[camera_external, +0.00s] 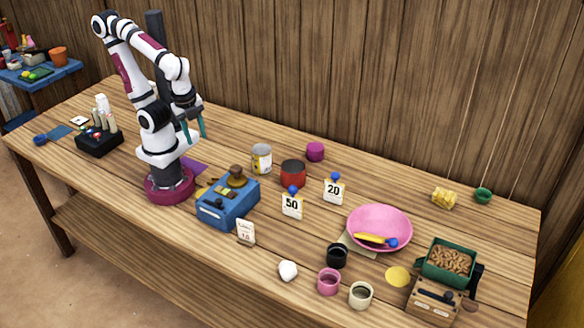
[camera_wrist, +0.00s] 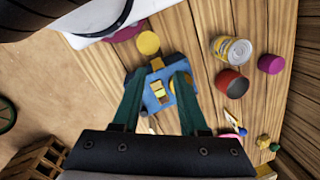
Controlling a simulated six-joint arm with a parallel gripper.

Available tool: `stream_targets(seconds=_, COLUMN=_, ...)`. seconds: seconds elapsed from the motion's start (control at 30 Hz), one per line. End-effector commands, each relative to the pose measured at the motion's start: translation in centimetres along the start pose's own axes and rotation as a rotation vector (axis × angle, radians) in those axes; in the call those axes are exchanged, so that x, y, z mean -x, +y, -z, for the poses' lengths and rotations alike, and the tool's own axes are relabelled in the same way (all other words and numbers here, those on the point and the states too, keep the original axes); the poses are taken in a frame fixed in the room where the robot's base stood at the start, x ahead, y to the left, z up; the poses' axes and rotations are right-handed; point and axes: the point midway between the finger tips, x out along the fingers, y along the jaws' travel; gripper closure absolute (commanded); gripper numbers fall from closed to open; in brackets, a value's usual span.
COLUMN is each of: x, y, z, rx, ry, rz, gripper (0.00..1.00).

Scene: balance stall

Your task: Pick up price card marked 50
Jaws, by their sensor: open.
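The price card marked 50 (camera_external: 292,207) is white with black digits and has a blue knob on top. It stands upright on the table to the right of the blue scale, in front of the red can. A similar card marked 20 (camera_external: 334,191) stands behind it to the right. My gripper (camera_external: 195,137) is open and empty, high above the table and well left of the 50 card. In the wrist view its teal fingers (camera_wrist: 159,69) are spread over the blue scale. A small white and blue item shows there at right, but I cannot tell which card it is.
The blue scale (camera_external: 228,212) stands between my base and the 50 card. A red can (camera_external: 293,175), a yellow-labelled tin (camera_external: 261,159) and a magenta pot (camera_external: 315,151) stand behind. A pink bowl (camera_external: 366,215) lies right; a small sign (camera_external: 246,233) stands in front.

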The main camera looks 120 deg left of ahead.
Motion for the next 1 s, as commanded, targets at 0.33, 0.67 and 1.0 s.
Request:
stream_targets(seconds=0.33, x=0.0, y=0.0, z=0.0, rx=0.0, ry=0.0, rz=0.0, gripper=0.0)
stream_targets(seconds=0.67, x=1.4, y=-2.2, z=3.7, rx=0.307, ry=0.0, rz=-0.026, gripper=0.0)
stream_targets(seconds=1.0, x=-2.7, y=-15.7, z=22.0, rx=1.92, ry=-0.067, rz=-0.16, gripper=0.0)
